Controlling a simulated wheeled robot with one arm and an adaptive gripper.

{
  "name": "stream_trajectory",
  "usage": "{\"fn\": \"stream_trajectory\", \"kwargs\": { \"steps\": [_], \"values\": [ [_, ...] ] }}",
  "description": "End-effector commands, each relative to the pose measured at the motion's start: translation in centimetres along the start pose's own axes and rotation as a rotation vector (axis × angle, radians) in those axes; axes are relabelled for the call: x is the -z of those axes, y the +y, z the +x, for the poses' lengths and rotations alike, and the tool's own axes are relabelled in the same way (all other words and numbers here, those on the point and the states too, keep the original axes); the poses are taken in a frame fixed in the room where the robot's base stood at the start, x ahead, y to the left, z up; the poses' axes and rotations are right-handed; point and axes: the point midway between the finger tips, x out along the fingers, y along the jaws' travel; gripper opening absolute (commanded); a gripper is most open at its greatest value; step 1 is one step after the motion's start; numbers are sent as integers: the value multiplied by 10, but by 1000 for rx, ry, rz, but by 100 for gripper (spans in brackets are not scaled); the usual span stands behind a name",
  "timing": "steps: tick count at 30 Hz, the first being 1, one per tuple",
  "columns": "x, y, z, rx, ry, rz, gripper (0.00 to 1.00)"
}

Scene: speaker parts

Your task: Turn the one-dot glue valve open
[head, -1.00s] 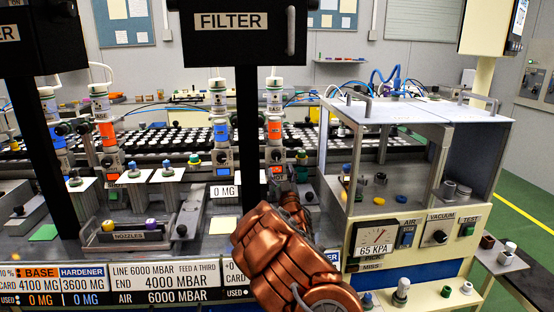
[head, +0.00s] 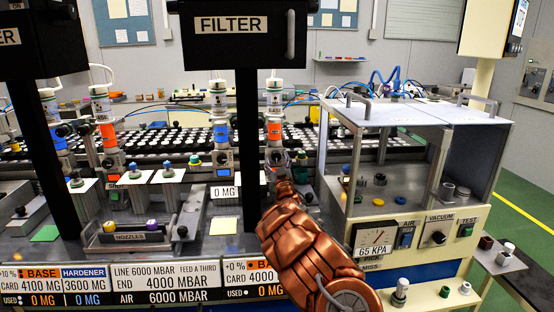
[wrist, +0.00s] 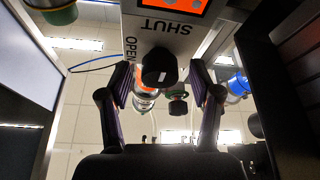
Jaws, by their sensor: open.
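A black valve knob (wrist: 160,66) with a white mark shows in the wrist view, below a plate (wrist: 175,30) lettered SHUT and OPEN upside down. The plate has an orange label (wrist: 186,5) at the picture's top edge; I cannot read its dots surely. My gripper (wrist: 161,82) is open, with one finger on each side of the knob; I cannot tell whether they touch it. In the head view my copper arm reaches toward the right dispenser (head: 275,128), which has an orange band. The fingertips and knob are hard to make out there.
Another dispenser (head: 221,130) with a blue band stands just left. A dark FILTER box (head: 240,45) hangs on a black post near my arm. A grey-framed test cabinet (head: 400,115) stands close on the right. A smaller dark knob (wrist: 178,105) is beside the valve.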

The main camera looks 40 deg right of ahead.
Motion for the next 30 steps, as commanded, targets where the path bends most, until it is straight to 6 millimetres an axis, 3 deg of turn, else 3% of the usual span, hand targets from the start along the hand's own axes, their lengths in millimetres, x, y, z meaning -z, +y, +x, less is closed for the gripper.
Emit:
{"fn": "stream_trajectory", "kwargs": {
  "steps": [13,30],
  "values": [
    [1,0,4,0,2,-1,62],
    [1,0,4,0,2,-1,4]
  ]
}}
